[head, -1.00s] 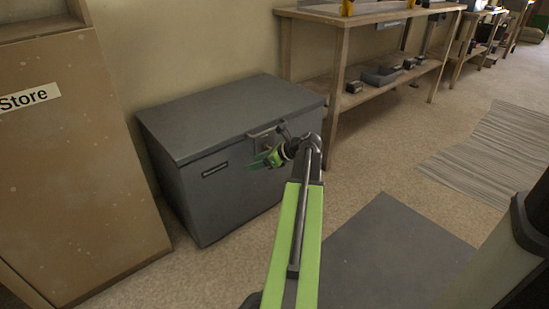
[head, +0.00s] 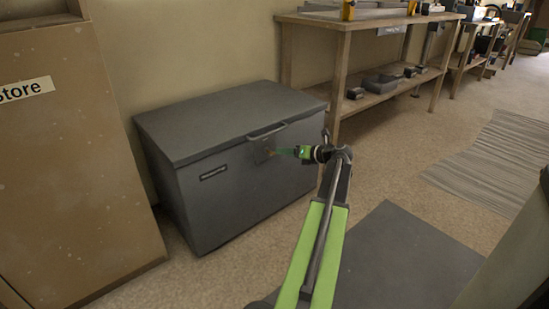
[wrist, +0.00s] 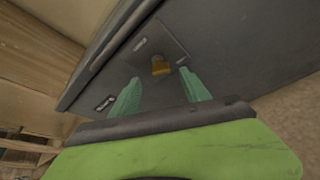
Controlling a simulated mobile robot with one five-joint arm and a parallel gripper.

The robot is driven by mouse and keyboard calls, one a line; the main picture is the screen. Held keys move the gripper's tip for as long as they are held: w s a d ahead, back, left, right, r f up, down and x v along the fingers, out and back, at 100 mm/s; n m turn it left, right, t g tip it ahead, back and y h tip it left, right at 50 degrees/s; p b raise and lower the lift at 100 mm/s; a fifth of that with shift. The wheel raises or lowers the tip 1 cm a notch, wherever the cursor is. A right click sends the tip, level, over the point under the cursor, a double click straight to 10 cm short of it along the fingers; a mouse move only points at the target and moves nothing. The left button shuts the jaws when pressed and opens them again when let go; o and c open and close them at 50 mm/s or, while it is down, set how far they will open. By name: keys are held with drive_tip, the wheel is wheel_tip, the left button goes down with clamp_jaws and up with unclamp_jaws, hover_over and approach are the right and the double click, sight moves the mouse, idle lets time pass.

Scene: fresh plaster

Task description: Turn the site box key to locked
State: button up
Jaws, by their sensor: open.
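The grey site box (head: 220,200) stands on the floor against the wall with its lid shut. A lock plate (head: 262,148) is on its front below the lid handle. In the wrist view the brass-coloured key (wrist: 160,66) sticks out from the lock plate (wrist: 150,45). My gripper (head: 285,151) is in front of the plate. Its two green fingers (wrist: 158,88) are apart, one on each side of the key in the picture, with nothing between them. They appear short of the key. Small marks on the plate are too small to read.
A tan cabinet labelled "Store" (head: 70,160) stands left of the box. A wooden workbench (head: 370,22) with tools on its lower shelf is at the right. A dark mat (head: 390,260) and a striped mat (head: 495,160) lie on the open floor.

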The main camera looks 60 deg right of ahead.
sight(272, 152)
drive_tip(key=b+x, duration=0.1)
drive_tip(key=x, duration=0.5)
drive_tip(key=shift+w+f+b, duration=0.15)
drive_tip(key=shift+w+b, duration=0.15)
drive_tip(key=shift+w, duration=0.05)
clamp_jaws()
drive_tip(key=shift+a, duration=0.1)
